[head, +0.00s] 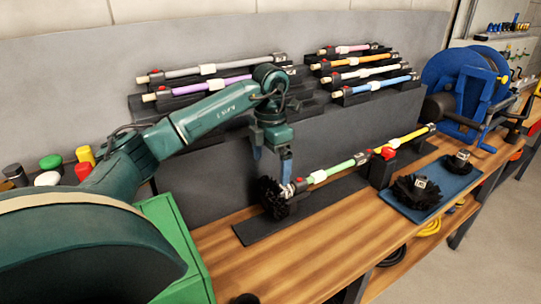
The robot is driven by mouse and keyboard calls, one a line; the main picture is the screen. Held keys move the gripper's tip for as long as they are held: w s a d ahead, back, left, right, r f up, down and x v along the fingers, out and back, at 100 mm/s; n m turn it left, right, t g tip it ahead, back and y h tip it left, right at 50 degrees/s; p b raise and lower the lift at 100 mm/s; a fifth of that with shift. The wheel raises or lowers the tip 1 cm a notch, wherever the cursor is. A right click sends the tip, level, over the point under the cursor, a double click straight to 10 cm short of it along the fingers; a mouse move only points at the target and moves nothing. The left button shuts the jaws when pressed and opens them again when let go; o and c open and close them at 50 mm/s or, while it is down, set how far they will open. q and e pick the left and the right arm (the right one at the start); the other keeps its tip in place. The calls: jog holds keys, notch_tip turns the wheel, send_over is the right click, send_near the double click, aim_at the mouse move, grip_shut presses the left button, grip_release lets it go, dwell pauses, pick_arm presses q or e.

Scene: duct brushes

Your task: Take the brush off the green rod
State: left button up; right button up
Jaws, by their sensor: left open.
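The green rod (334,170) lies along a dark stand on the wooden bench. A black round brush (272,196) sits at its left end, beside a small metallic fitting. My left gripper (287,180) comes down from above at that end of the rod, with its blue fingers open close to the fitting. From this angle I cannot tell whether the fingers touch the fitting or the brush. My right gripper is not in view.
A yellow rod (414,135) continues to the right past a red clamp (386,153). A blue mat (432,197) holds two more black brushes. A blue reel (463,85) stands at the far right.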

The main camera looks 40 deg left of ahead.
aim_at(270, 196)
pick_arm(q)
notch_tip(270, 196, down, 9)
jog(key=shift+f, duration=1.05)
jog(key=c, duration=0.8)
jog(key=shift+o, duration=0.2)
jog(key=shift+s+a+p, duration=0.2)
jog(key=shift+s+a, duration=0.05)
jog(key=shift+s, duration=0.55)
jog(key=shift+s+a+p, duration=0.2)
jog(key=shift+s, duration=0.6)
jog(key=shift+s+a+p, duration=0.2)
jog(key=shift+s+a, duration=0.05)
jog(key=shift+s, duration=0.55)
jog(key=shift+r, duration=0.1)
notch_tip(270, 196, up, 8)
jog(key=s+p, duration=0.1)
jog(key=p, duration=0.4)
jog(key=shift+s+a+p, duration=0.2)
jog(key=shift+p, duration=0.1)
